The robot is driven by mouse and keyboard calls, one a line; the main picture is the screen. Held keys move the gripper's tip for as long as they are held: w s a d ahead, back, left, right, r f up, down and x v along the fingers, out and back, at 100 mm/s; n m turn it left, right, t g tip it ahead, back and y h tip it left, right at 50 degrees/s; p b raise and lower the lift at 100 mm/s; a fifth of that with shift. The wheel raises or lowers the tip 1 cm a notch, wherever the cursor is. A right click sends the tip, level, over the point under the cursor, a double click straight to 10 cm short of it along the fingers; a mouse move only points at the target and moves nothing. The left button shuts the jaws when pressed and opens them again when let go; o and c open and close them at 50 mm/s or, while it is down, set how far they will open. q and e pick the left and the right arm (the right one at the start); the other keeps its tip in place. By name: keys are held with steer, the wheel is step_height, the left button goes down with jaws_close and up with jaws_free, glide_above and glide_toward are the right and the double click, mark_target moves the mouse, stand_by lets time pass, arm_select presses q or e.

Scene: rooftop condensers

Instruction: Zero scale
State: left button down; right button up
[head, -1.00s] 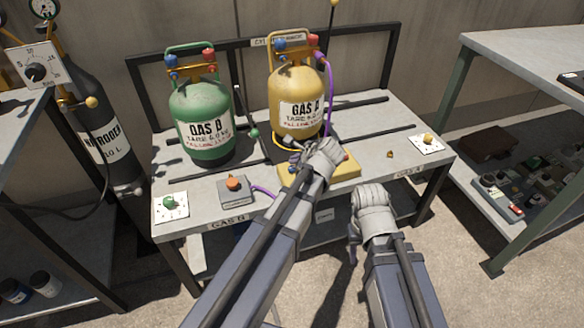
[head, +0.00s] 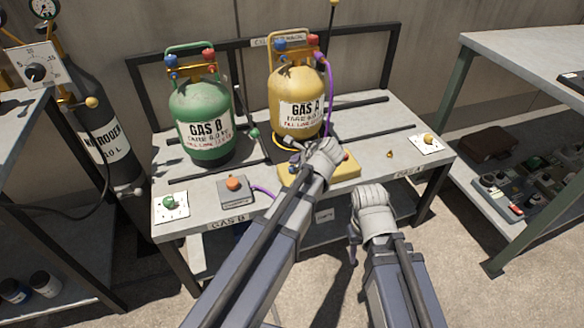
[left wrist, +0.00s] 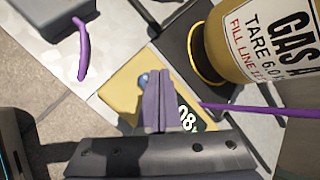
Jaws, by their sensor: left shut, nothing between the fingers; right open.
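A yellow box (head: 346,168), seemingly the scale's readout unit, sits at the bench front below the yellow GAS A cylinder (head: 296,88). In the left wrist view the yellow box (left wrist: 118,88) has a blue button (left wrist: 144,79) and a dark display (left wrist: 188,116) with digits ending "08" partly visible. My left gripper (head: 290,146) is shut and empty over the box. Its fingertips (left wrist: 155,76) are right beside the button; I cannot tell whether they touch it. My right gripper (head: 353,240) is open and empty in front of the bench.
A green GAS B cylinder (head: 204,118) stands on the bench's left. A grey box with an orange button (head: 233,184) lies before it. White plates with a green knob (head: 170,203) and yellow knob (head: 428,140) lie at the sides. A purple hose (head: 327,85) hangs from the yellow cylinder.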

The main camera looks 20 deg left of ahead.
arm_select(q)
steer(key=shift+f, duration=0.15)
steer(key=shift+f+b, duration=0.25)
steer(key=shift+b, duration=0.15)
steer(key=shift+f+b, duration=0.6)
stand_by(0.8)
steer(key=shift+r, duration=0.15)
steer(key=shift+r+p, duration=0.9)
steer(key=shift+p, duration=0.1)
step_height(320, 180, up, 5)
steer(key=p, duration=0.5)
